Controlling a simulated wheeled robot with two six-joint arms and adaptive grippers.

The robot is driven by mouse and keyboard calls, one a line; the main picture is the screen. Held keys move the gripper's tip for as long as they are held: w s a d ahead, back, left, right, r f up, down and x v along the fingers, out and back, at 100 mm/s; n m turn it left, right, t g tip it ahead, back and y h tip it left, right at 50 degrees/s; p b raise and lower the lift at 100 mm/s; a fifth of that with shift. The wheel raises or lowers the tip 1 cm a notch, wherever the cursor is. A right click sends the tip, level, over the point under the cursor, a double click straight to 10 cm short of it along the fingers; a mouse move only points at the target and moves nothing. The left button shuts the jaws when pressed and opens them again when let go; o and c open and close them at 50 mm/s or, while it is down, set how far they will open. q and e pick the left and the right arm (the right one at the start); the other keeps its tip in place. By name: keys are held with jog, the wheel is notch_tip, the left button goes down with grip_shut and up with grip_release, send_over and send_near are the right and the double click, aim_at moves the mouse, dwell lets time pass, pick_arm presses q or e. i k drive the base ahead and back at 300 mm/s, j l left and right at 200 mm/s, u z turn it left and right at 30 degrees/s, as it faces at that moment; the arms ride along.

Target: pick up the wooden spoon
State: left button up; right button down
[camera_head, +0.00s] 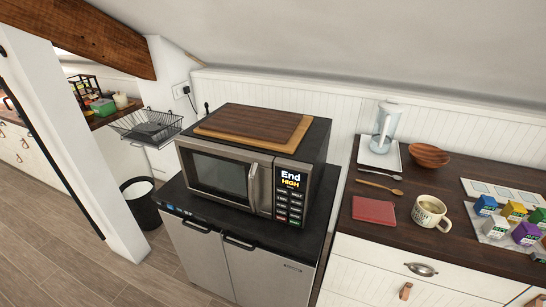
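Two spoons lie side by side on the dark wooden counter (345,222) at the right. The nearer one, a tan wooden spoon (378,186), lies behind the red book-like item.
Around the spoons are a red flat item (374,211), a mug (430,213), a wooden bowl (428,155) and a clear pitcher (385,127) on a white tray. Small coloured cartons (513,211) stand farther right. A microwave (215,172) stands on a lower cabinet at the left.

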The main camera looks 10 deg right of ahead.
aim_at(397, 192)
jog(key=z, duration=1.3)
